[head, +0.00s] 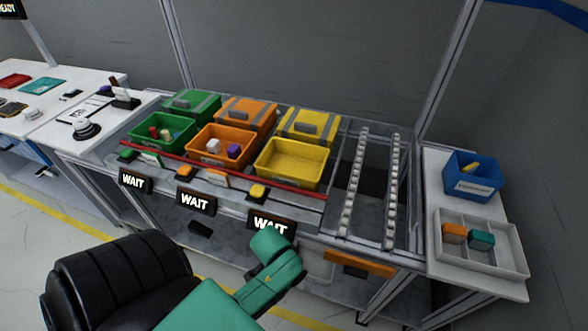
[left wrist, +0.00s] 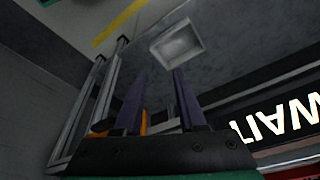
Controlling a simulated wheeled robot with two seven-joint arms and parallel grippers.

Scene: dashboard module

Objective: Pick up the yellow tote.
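The yellow tote (head: 287,176) is an open, empty bin at the right end of the row of totes on the workbench in the head view. A closed yellow box with a grey strap (head: 309,126) stands right behind it. My left arm comes in from the bottom of the head view, its teal wrist low in front of the bench and below the tote; its fingers are hidden there. In the left wrist view my left gripper (left wrist: 161,72) has its two dark fingers apart with nothing between them. The tote is not seen in that view. My right gripper is not in view.
An orange tote (head: 208,158) and a green tote (head: 158,142) hold small parts. A red rail (head: 225,175) and black WAIT signs (head: 195,200) run along the bench front. Roller tracks (head: 355,185) lie to the right, then a blue bin (head: 473,180) and a grey tray (head: 480,258).

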